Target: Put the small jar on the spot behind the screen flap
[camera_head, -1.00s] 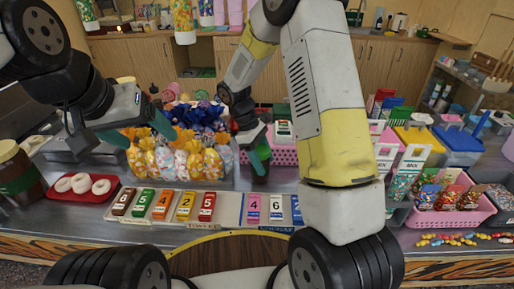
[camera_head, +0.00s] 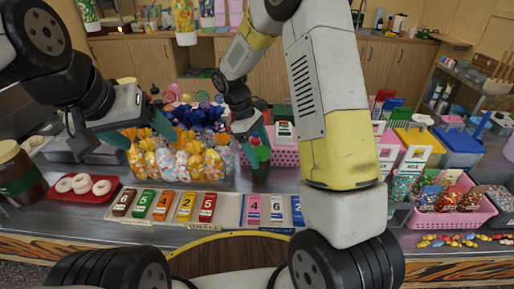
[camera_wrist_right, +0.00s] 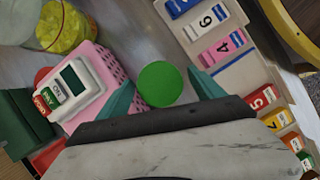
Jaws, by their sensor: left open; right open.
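A small jar with a round green lid (camera_head: 261,154) stands on the metal counter, right of the wrapped sweets. In the right wrist view its lid (camera_wrist_right: 160,84) is seen from above, between the teal fingertips. My right gripper (camera_head: 256,146) is open just above the jar, with a finger to either side of the lid and visible gaps. The jar's body is mostly hidden by the lid in the wrist view. My left gripper (camera_head: 140,132) is open and empty above the left end of the wrapped sweets. I cannot make out the screen flap or the spot behind it.
A pink basket (camera_wrist_right: 107,62) with a card terminal (camera_wrist_right: 72,82) stands close to the jar. Numbered tags (camera_head: 165,204) lie in a tray at the front. A red tray (camera_head: 68,197) holds doughnuts at left.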

